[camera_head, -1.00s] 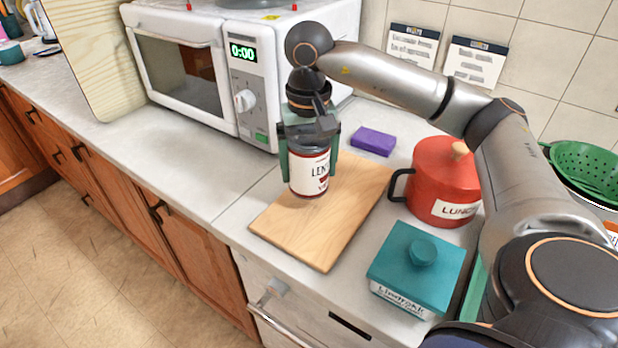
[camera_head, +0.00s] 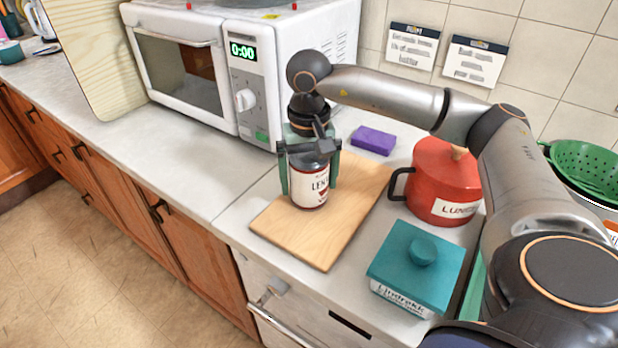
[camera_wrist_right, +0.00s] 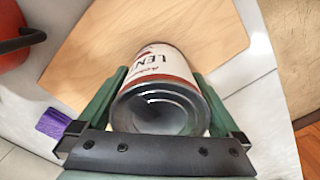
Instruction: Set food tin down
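The food tin (camera_head: 311,188) has a white label with dark lettering and dark red bands. It is upright over the wooden board (camera_head: 290,241); I cannot tell whether its base touches the wood. My right gripper (camera_head: 309,178) comes from above, with one green finger on each side of the tin. In the right wrist view the tin (camera_wrist_right: 160,108) shows its round end between the fingers, with the board (camera_wrist_right: 100,45) beyond. The fingers hide parts of the tin's sides. My left gripper is not in view.
A red pot (camera_head: 440,182) and a teal-lidded box (camera_head: 414,262) stand right of the board. A purple sponge (camera_head: 373,140) lies behind it. The microwave (camera_head: 245,75) stands at the back left. The counter (camera_head: 185,165) left of the board is clear.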

